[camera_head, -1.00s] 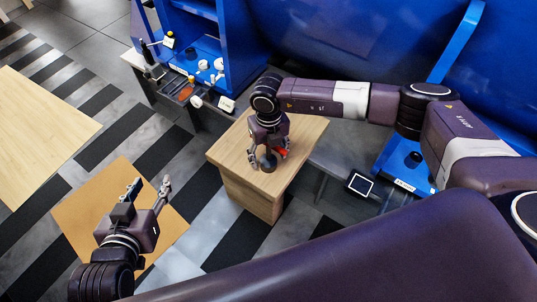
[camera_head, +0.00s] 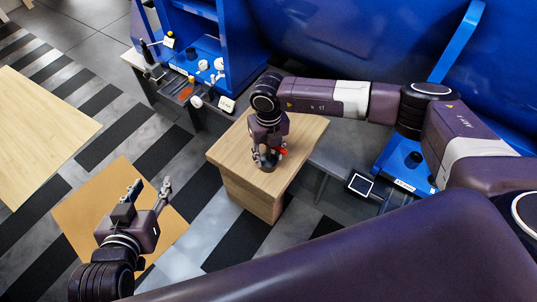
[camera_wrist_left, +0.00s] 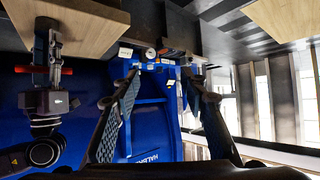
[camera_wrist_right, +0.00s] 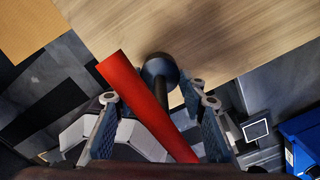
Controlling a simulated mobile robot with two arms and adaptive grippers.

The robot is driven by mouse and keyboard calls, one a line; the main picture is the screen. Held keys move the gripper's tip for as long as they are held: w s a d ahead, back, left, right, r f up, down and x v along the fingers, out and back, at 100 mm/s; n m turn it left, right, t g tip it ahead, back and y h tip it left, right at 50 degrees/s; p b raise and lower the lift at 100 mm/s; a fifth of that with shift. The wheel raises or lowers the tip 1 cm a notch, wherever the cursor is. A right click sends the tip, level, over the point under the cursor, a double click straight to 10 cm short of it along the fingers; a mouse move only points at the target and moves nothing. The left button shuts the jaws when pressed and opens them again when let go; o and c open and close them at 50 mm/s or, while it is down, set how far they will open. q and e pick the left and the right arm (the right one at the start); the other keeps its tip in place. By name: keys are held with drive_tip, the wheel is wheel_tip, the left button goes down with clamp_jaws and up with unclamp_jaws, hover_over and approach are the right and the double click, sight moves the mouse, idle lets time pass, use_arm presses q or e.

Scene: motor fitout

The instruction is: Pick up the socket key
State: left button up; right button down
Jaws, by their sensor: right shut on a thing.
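The socket key has a red bar and a dark stem with a round end. In the right wrist view, its red bar (camera_wrist_right: 135,90) slants between my right fingers, and its round dark end (camera_wrist_right: 158,68) is against or just above the wooden top. My right gripper (camera_head: 268,157) is shut on the socket key over the wooden block; the fingers hide part of it in the head view. My left gripper (camera_head: 150,187) is open and empty at the lower left, away from the key. Its spread fingers also show in the left wrist view (camera_wrist_left: 160,82).
The wooden block (camera_head: 225,155) has a clear top around the key. A blue workstation (camera_head: 235,50) with several small parts stands behind it. A small dark-screened panel (camera_head: 360,184) is to the right. Light wooden surfaces (camera_head: 40,130) lie at the left.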

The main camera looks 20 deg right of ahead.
wheel_tip(320, 180, up, 6)
drive_tip(key=shift+w+r+p, duration=0.1)
drive_tip(key=shift+r+p, duration=0.15)
drive_tip(key=shift+p, duration=0.65)
wheel_tip(320, 180, up, 6)
drive_tip(key=shift+r+p, duration=0.1)
drive_tip(key=shift+p, duration=0.55)
wheel_tip(320, 180, up, 2)
drive_tip(key=shift+r, duration=0.15)
use_arm(q)
drive_tip(key=s+a+f+g+y, duration=0.1)
drive_tip(key=s+a+f+g, duration=0.1)
drive_tip(key=s, duration=0.5)
drive_tip(key=s+a+f+g+y+p, duration=0.1)
drive_tip(key=s+a+f+g, duration=0.2)
drive_tip(key=s+f+g, duration=0.2)
drive_tip(key=s+g, duration=0.1)
drive_tip(key=s, duration=0.2)
use_arm(e)
wheel_tip(320, 180, up, 5)
drive_tip(key=shift+f, duration=0.1)
use_arm(q)
drive_tip(key=shift+f, duration=0.15)
